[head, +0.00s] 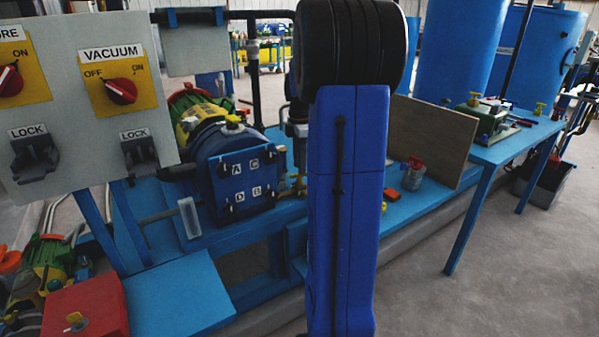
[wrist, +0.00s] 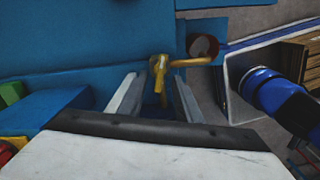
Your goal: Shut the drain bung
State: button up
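In the wrist view, a yellow tap-like fitting (wrist: 160,68) with a bar reaching right sits against a blue surface; I take it to be the drain bung. My gripper (wrist: 154,84) is open, with one finger on each side below the fitting's body. The fitting's lower part shows between the fingers; whether they touch it I cannot tell. In the head view my gripper is hidden behind my blue arm. A small yellow fitting (head: 292,186) shows left of the arm, but I cannot tell if it is the same one.
A dark red round part (wrist: 203,46) is by the bar's right end. The blue autoclave vessel (head: 240,180) with a lettered end plate stands on a blue bench. A control panel (head: 85,90) is at left. A blue table (head: 490,150) stands at right, with open floor before it.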

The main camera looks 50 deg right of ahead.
jog(key=shift+f, duration=1.75)
jog(key=shift+c, duration=0.3)
grip_shut()
